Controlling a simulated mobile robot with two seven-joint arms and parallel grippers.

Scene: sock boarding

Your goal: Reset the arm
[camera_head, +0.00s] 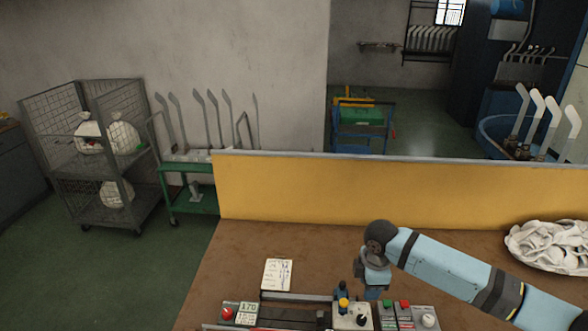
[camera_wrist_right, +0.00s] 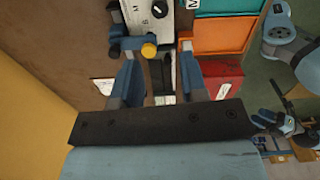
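My right arm (camera_head: 455,275) reaches in from the right in the head view, and its gripper (camera_head: 372,292) points down over the control panel (camera_head: 350,318). In the right wrist view the two blue fingers of the right gripper (camera_wrist_right: 155,55) stand apart beside the panel's knobs, with nothing clearly held between them. The fingertips overlap the panel's edge, and I cannot tell whether they touch it. The left gripper is not in the head view. A blue jointed part at the right of the wrist view (camera_wrist_right: 275,122) may be my left gripper, but it is too small to read.
A brown table (camera_head: 235,262) has a yellow back panel (camera_head: 400,192). A notepad (camera_head: 277,274) lies left of the controls, and a pile of white socks (camera_head: 548,246) lies at the right. A wire cart (camera_head: 90,165) and green trolley (camera_head: 190,167) stand behind left.

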